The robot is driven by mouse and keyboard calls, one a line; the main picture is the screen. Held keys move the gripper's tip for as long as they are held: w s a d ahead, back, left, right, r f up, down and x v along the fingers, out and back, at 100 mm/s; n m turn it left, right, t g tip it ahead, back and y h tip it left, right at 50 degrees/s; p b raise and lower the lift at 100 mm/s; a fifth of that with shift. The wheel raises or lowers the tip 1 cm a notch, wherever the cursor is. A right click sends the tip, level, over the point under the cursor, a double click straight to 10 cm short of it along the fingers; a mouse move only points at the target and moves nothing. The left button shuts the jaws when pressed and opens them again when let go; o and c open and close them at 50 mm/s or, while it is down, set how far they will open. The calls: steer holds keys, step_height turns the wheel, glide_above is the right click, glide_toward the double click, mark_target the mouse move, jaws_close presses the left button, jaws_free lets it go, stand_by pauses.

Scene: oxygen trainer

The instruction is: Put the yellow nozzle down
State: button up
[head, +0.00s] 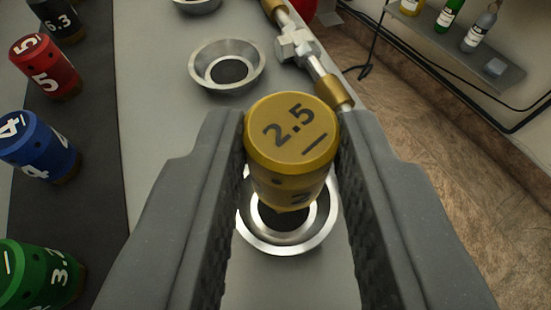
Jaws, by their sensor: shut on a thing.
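The yellow nozzle (291,135) is upright, with its top marked 2.5 facing me. My gripper (292,145) is shut on it, one finger on each side. Below and partly behind the nozzle is a round metal cup (288,244) with a dark centre, set on the grey bench. The nozzle covers the upper part of this cup. I cannot tell whether the nozzle's lower end touches the cup or hangs above it.
A dark strip at left holds a green nozzle (40,274), a blue nozzle (38,146), a red nozzle (45,67) and a black nozzle (56,18). Another metal cup (227,66) is empty farther back. A pipe with brass fittings (310,55) runs along the bench's right edge.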

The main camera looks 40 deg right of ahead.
mark_target(284, 208)
steer(key=f+b, duration=0.1)
steer(key=f, duration=0.1)
steer(key=f+b, duration=0.1)
steer(key=shift+w+f+b, duration=0.2)
steer(key=shift+f+b, duration=0.15)
steer(key=shift+r, duration=0.1)
steer(key=o, duration=1)
steer(key=shift+s, duration=0.1)
steer(key=p+v, duration=0.2)
steer(key=v, duration=1)
